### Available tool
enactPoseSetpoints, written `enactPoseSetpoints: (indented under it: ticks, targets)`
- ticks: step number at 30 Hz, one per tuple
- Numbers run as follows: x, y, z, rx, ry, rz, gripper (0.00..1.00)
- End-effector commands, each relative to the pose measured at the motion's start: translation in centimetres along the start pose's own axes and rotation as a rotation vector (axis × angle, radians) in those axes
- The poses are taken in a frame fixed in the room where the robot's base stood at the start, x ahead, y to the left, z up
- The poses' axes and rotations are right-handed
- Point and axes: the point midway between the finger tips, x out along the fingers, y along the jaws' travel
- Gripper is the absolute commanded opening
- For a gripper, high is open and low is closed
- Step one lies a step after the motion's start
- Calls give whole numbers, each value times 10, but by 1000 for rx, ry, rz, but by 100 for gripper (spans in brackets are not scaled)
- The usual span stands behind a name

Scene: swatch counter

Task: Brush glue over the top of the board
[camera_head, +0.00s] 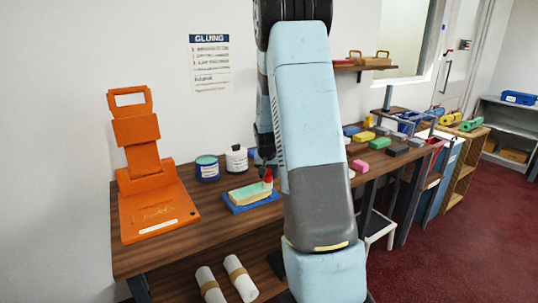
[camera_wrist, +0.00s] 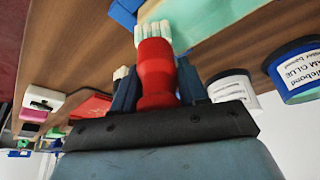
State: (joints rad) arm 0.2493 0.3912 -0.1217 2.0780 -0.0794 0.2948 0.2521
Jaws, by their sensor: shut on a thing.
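The board (camera_head: 247,192) is a pale block with a light green top, lying in a blue tray (camera_head: 238,210) on the wooden counter. My gripper (camera_head: 266,168) is shut on the red handle of the brush (camera_head: 268,176), above the right end of the board. In the wrist view the brush (camera_wrist: 156,75) stands between my two dark fingers, its pale bristles overlapping the edge of the board (camera_wrist: 215,18). I cannot tell whether the bristles touch the board. My arm hides what lies right behind it.
Two glue pots, a dark blue one (camera_head: 207,169) and a white one (camera_head: 237,160), stand behind the board. An orange stand (camera_head: 157,212) is at the left. Several coloured blocks (camera_head: 379,143) lie to the right. White rolls (camera_head: 240,279) lie on the lower shelf.

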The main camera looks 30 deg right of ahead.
Motion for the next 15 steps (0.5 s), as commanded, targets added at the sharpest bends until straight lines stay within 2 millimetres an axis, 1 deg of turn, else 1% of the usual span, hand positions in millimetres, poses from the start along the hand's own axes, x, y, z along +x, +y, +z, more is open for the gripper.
enactPoseSetpoints:
  ticks: [1, 2, 15]
  targets:
    - [-15, -1, -8, -1, 10, -3, 9]
    - [-15, -1, -7, -1, 6, -2, 9]
    - [-52, -3, -22, -4, 6, -3, 9]
